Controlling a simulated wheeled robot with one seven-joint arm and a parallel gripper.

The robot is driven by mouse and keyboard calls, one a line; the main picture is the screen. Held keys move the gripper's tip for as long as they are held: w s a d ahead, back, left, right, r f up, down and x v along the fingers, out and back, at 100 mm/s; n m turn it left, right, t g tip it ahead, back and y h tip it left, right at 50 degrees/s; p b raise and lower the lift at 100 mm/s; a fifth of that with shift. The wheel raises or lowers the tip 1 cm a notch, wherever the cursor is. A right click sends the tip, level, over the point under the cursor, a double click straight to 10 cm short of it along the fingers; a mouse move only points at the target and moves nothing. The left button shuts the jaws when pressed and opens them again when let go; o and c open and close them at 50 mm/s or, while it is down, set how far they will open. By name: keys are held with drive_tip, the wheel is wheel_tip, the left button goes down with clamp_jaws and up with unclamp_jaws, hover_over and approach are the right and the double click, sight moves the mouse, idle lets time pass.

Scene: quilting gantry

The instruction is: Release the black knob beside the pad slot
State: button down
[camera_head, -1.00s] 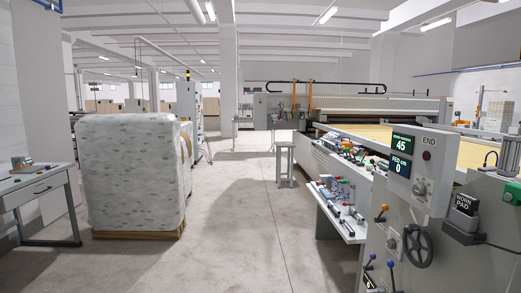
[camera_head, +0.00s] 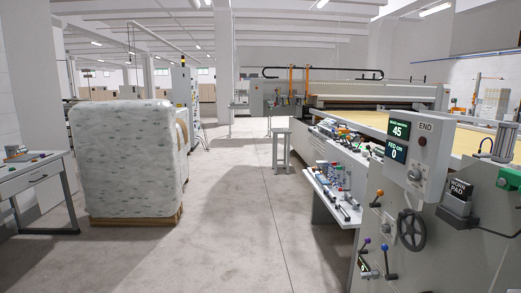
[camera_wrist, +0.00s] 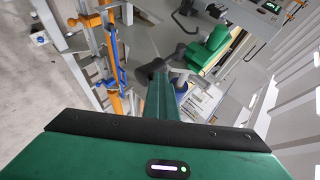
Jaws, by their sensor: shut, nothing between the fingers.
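The pad labelled WORN PAD (camera_head: 459,190) stands in a dark slot (camera_head: 456,216) on the grey end of the machine, at right in the head view. To its right, a green block (camera_head: 513,181) has a small dark part (camera_head: 501,182) at its side. It may be the black knob, but it is too small to be sure. My gripper (camera_wrist: 153,70) shows in the wrist view, shut and empty, its fingers pointing up the picture. It does not show in the head view, so its distance from the knob cannot be told.
A black handwheel (camera_head: 411,230) and small coloured levers sit on the machine's front. A display box (camera_head: 419,155) stands above. A side shelf (camera_head: 330,197) holds loose parts. A wrapped bale (camera_head: 125,158) and a table (camera_head: 32,173) stand left. The aisle floor (camera_head: 235,215) is clear.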

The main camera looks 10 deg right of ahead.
drive_tip(key=v, duration=1.2)
drive_tip(key=shift+w+r, duration=0.3)
drive_tip(key=shift+r, duration=0.05)
drive_tip(key=shift+w, duration=0.1)
